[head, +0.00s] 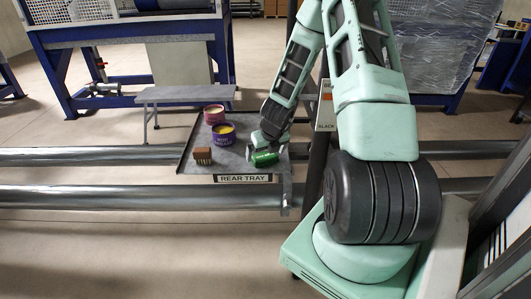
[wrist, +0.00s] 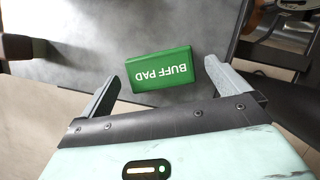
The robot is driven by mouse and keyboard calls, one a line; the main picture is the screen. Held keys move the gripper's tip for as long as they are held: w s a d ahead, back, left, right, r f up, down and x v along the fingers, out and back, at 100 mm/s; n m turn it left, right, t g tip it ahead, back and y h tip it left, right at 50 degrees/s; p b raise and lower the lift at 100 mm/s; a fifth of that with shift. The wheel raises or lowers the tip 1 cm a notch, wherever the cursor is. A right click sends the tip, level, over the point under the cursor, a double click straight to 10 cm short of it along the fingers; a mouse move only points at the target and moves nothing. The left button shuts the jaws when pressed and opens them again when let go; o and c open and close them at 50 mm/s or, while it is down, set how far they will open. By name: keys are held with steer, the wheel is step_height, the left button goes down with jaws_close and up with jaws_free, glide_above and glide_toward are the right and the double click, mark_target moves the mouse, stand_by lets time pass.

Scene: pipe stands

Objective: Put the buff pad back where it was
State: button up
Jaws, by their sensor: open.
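The green buff pad (head: 264,158) is at the right end of the grey rear tray (head: 190,167). In the wrist view the buff pad (wrist: 160,68) shows its white label upside down and lies on a grey surface. My gripper (wrist: 162,72) is open, with one finger on each side of the pad's near part. I see gaps between the fingers and the pad; whether either touches it I cannot tell. In the head view my gripper (head: 264,149) is low over the tray at the pad, and partly hides it.
On the tray stand a pink tin (head: 214,114), a purple tin (head: 223,134) and a brown brush (head: 203,155). A "REAR TRAY" label (head: 243,178) is on its front edge. Long pipes (head: 90,197) run alongside. A dark post (head: 316,165) stands right of the tray. A grey bench (head: 185,94) is behind.

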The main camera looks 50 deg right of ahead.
steer(key=p+v, duration=0.2)
steer(key=v, duration=0.3)
steer(key=shift+s+r, duration=0.15)
steer(key=shift+r, duration=0.25)
stand_by(0.8)
steer(key=w+a+r+n+y, duration=0.2)
steer(key=a+r+n, duration=0.2)
steer(key=a+n, duration=0.65)
steer(key=w+a+r+n+y, duration=0.15)
steer(key=a+r+n, duration=0.25)
steer(key=a+n, duration=0.7)
steer(key=s+a+r+n+g+y, duration=0.1)
steer(key=s+a+r+n, duration=0.1)
steer(key=s+a+n, duration=0.45)
steer(key=s+a+r+n+g, duration=0.1)
steer(key=s+a+r+n, duration=0.2)
steer(key=a, duration=0.6)
steer(key=s+a+r+n+g+h, duration=0.1)
steer(key=s+a+r+n, duration=0.1)
steer(key=s+n, duration=0.5)
steer(key=s+a+r+n+g+h, duration=0.1)
steer(key=s+a+r+n, duration=0.1)
steer(key=s+n, duration=0.5)
steer(key=shift+a+n, duration=0.9)
steer(key=shift+n, duration=1.2)
